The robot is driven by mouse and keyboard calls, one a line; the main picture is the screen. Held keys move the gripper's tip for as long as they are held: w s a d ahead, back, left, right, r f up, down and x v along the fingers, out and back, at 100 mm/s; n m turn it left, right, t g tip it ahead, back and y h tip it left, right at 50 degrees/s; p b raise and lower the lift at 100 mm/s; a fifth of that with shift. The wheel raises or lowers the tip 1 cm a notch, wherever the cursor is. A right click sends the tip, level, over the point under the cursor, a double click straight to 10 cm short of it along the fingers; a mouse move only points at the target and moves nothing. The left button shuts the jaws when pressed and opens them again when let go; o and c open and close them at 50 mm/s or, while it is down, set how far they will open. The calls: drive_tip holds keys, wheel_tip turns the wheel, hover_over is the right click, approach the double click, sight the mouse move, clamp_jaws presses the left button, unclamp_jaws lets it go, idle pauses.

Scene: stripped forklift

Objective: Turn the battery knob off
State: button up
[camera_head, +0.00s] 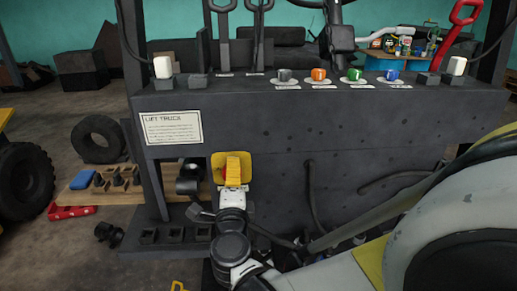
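The dark front panel (370,143) of the forklift fills the middle of the view and carries a "LIFT TRUCK" label (172,127). A yellow plate with a ridged yellow part (238,166) sits low on this panel, left of the middle. On the top ledge are a grey knob (284,75), an orange knob (318,74), a green knob (354,74) and a blue knob (391,74). No readable label tells which is the battery knob. My gripper (233,187) is right in front of the yellow part, overlapping its lower edge. Its fingers and any contact are unclear.
Black levers (258,30) rise behind the ledge, and a red lever (462,18) stands at the upper right. A cable (312,195) hangs down the panel.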

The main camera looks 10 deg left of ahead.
drive_tip(key=o, duration=1.2)
drive_tip(key=v, duration=0.7)
drive_tip(key=shift+s, duration=0.25)
